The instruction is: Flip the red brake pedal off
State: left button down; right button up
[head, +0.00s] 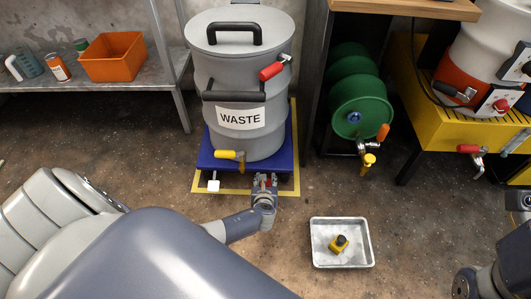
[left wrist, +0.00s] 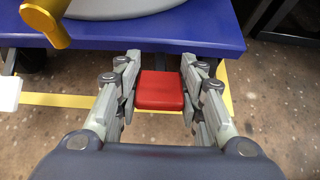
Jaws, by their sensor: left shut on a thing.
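The red brake pedal (left wrist: 160,90) is a small square pad at the front edge of the blue wheeled dolly (head: 288,150). My left gripper (left wrist: 161,92) has its fingers on both sides of the pedal and is shut on it. In the head view my left gripper (head: 265,185) reaches the dolly's front right part, and a bit of red shows between its fingers. The pedal's hinge and underside are hidden. My right gripper does not show; only parts of my right arm appear at the right edge.
A grey WASTE drum (head: 238,85) with a yellow-handled tap (head: 230,154) stands on the dolly. A white pedal (head: 213,185) sits left of my gripper. A metal tray (head: 342,258) holding a yellow-black item lies on the floor.

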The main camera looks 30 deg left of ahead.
pick_arm(q)
jog(key=shift+w+a+r, duration=0.15)
jog(key=shift+w+r, duration=0.05)
jog(key=c, duration=1)
grip_release()
jog(key=shift+c, duration=0.2)
jog(key=shift+s+f, duration=0.1)
jog(key=shift+s, duration=0.1)
jog(key=shift+s+d, duration=0.1)
jog(key=shift+d, duration=0.1)
jog(key=v, duration=1.1)
jog(key=shift+s, duration=0.25)
jog(key=shift+d, duration=0.1)
